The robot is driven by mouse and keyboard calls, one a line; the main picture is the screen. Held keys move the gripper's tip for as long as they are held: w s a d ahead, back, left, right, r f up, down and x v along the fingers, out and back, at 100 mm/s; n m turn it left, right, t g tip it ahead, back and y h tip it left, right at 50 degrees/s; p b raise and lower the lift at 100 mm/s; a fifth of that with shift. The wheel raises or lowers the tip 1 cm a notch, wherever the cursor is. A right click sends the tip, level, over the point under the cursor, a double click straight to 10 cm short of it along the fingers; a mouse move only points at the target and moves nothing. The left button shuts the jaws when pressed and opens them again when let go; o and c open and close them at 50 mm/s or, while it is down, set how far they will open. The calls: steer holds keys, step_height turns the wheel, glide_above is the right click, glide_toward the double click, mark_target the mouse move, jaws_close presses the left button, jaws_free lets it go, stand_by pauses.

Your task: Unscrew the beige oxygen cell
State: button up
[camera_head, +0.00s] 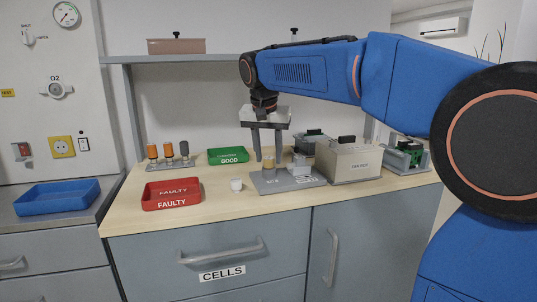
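The beige oxygen cell (268,171) appears as a small upright cylinder on a grey base plate (277,187) on the worktop. My gripper (268,158) points straight down over it, with two grey fingers apart. The fingertips are close to the cell's upper end, one to each side in the picture. The gap between the fingers looks wider than the cell, and I see no clear contact. The cell is small here, so its thread and seat cannot be made out.
A white cup (236,184) and a red FAULTY tray (171,196) stand to the left. A green GOOD tray (228,156) is behind. A rack with several orange- and grey-topped cells (169,164) stands at the left. A beige box (348,162) stands close on the right.

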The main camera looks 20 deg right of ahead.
steer(key=m+g+h, duration=0.1)
steer(key=m, duration=0.4)
steer(key=shift+w+a, duration=0.1)
steer(key=shift+w, duration=0.05)
steer(key=m+g, duration=0.1)
steer(key=m, duration=0.3)
steer(key=shift+h, duration=0.3)
steer(key=shift+w+d, duration=0.1)
steer(key=shift+d, duration=0.15)
steer(key=c, duration=0.8)
steer(key=n+t, duration=0.1)
steer(key=n, duration=0.3)
steer(key=shift+c, duration=0.2)
steer(key=shift+n+y, duration=0.4)
steer(key=shift+n, duration=0.6)
